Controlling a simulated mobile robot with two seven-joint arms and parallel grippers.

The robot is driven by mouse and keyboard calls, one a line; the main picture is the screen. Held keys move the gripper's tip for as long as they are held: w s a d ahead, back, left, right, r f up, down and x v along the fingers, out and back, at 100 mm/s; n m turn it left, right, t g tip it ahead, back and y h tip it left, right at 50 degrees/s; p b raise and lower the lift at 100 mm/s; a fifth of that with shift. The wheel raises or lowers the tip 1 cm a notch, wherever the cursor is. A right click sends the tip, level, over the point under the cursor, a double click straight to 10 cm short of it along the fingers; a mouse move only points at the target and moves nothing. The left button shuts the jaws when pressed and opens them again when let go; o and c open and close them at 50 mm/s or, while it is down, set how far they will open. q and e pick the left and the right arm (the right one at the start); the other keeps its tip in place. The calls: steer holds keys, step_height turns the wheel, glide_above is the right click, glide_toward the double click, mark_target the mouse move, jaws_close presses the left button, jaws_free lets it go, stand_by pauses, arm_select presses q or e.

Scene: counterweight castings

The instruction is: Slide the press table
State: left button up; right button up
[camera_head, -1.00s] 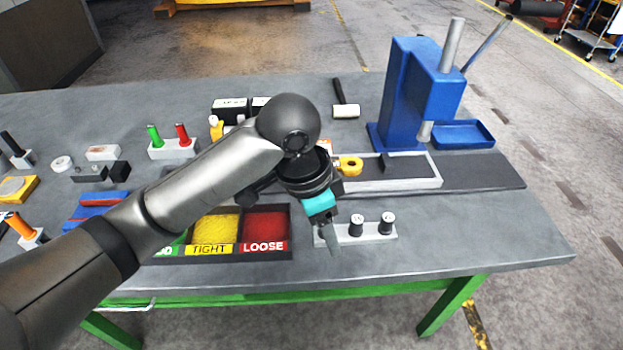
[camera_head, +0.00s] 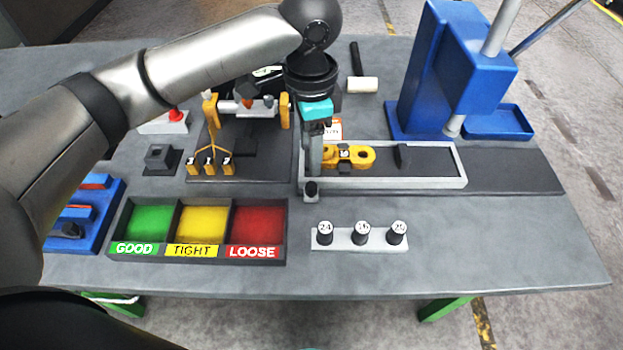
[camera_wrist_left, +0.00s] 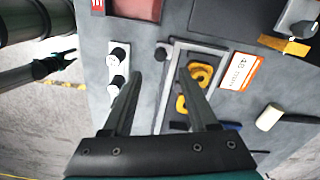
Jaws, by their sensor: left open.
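The press table (camera_head: 440,183) is a long, light-framed tray with a dark bed. It sits on a dark strip that runs right, past the blue press (camera_head: 435,80). A yellow two-lobed casting (camera_head: 358,157) lies in its left part. A small black knob (camera_head: 311,188) stands at its front left corner. My left gripper (camera_head: 314,172) points down just above the knob. In the left wrist view, its open fingers (camera_wrist_left: 162,88) are apart, and the knob (camera_wrist_left: 162,52) shows between and beyond them. Contact is not visible. My right gripper (camera_wrist_left: 68,58) shows small at the wrist view's left.
A pin holder (camera_head: 347,244) with three black numbered pins stands in front of the table. A GOOD/TIGHT/LOOSE bin (camera_head: 273,260) is at front left. A dark fixture with yellow posts (camera_head: 285,112) stands left of my gripper. A hammer (camera_head: 362,84) lies behind.

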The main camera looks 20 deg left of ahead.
mark_target(311, 185)
arm_select(q)
step_height(311, 185, down, 9)
steer(key=shift+f+b, duration=0.1)
steer(key=shift+b, duration=0.65)
steer(key=shift+w, duration=0.1)
jaws_close()
stand_by(0.8)
